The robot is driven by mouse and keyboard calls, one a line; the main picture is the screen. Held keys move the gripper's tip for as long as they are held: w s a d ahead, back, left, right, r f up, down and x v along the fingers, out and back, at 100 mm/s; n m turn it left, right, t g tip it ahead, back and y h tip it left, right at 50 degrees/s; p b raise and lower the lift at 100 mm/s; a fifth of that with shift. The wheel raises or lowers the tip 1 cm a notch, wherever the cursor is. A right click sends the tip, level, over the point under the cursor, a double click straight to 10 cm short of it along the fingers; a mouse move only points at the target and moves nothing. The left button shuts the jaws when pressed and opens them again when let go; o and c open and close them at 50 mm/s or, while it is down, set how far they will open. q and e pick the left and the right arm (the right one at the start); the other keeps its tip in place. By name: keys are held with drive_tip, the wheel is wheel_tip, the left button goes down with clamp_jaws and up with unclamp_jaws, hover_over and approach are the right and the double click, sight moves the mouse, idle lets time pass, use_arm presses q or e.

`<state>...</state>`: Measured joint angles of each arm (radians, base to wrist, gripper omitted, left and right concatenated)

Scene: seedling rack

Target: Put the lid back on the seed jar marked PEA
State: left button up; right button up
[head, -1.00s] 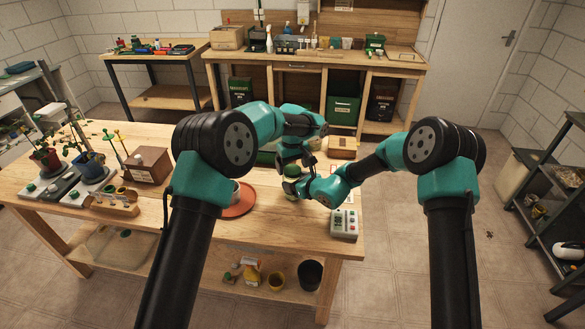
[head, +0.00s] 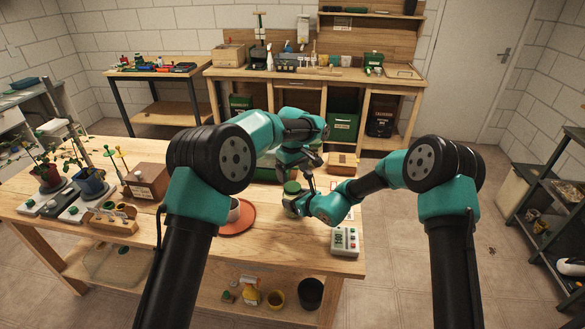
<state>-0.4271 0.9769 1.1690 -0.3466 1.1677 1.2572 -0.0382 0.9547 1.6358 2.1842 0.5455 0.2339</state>
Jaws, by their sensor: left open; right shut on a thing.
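A small jar with a green lid (head: 292,187) stands near the middle of the front table. The lid appears to sit on top of the jar; I cannot tell whether it is fully seated. The jar's marking is too small to read. My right gripper (head: 294,205) is shut on the jar's body from the right, hiding most of it. My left gripper (head: 312,166) is open, above and just right of the lid, and seems apart from it.
An orange saucer (head: 240,226) with a pot stands left of the jar. A pale device with a display (head: 345,241) is at the table's right front corner. A wooden box (head: 343,163) is behind. A brown box (head: 146,180) and potted seedlings stand on the left.

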sight(292, 186)
use_arm(q)
wheel_tip(292, 186, up, 2)
drive_tip(key=n, duration=0.4)
drive_tip(key=shift+r, duration=0.1)
drive_tip(key=shift+f, duration=4)
drive_tip(key=shift+c, duration=0.4)
drive_tip(key=c, duration=0.9)
drive_tip(key=shift+o, duration=0.2)
drive_tip(key=m, duration=0.6)
drive_tip(key=shift+m, duration=0.3)
drive_tip(key=o, duration=1)
